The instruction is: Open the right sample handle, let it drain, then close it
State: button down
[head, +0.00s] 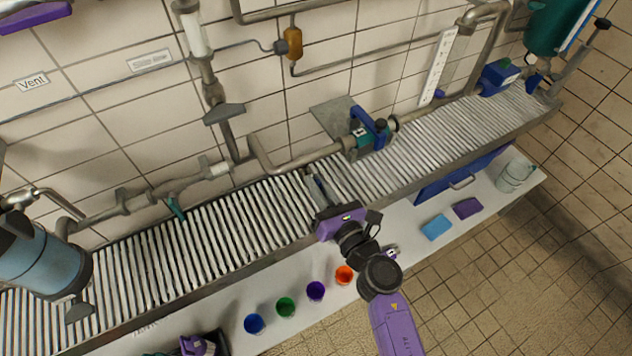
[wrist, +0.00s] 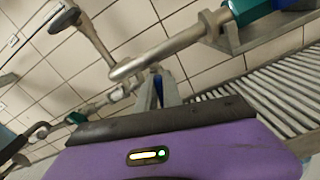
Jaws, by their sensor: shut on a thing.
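My gripper (head: 317,183) reaches over the ribbed drain grating, below the pipe run by the wall. In the wrist view its fingers (wrist: 158,90) are shut on a small blue piece (wrist: 157,86), which I take for the right sample handle. The fingers hide most of it, and its angle cannot be told. A bent grey pipe (wrist: 150,62) passes just behind the fingertips. Another handle, teal (head: 175,207), hangs from the pipe at the left. No flowing liquid is visible.
A blue-handled valve (head: 371,128) sits on the pipe right of my gripper. The grating (head: 225,228) runs along the wall. Several coloured cups, including an orange one (head: 344,274), stand on the white ledge in front. A blue sponge (head: 436,227) and a purple one (head: 467,208) lie farther right.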

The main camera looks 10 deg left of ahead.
jog(key=m, duration=0.2)
jog(key=m+p, duration=0.1)
jog(key=shift+w+d+m, duration=0.1)
jog(key=shift+d+m, duration=0.1)
jog(key=shift+m, duration=0.2)
jog(key=m, duration=0.1)
jog(key=m+p, duration=0.1)
jog(key=m, duration=0.1)
jog(key=shift+w+d+f+m, duration=0.1)
jog(key=shift+d+f+m, duration=0.05)
jog(key=shift+m, duration=0.15)
jog(key=shift+w+d+f+m+p, duration=0.15)
jog(key=shift+m+p, duration=0.3)
jog(key=shift+m, duration=0.85)
jog(key=shift+s+a+f+m+p, duration=0.1)
jog(key=shift+f+m+p, duration=0.25)
jog(key=shift+m, duration=0.95)
jog(key=shift+w+d+f+m+p, duration=0.1)
jog(key=shift+m+p, duration=0.45)
jog(key=shift+m, duration=0.75)
jog(key=c, duration=1.5)
grip_release()
jog(key=v, duration=0.8)
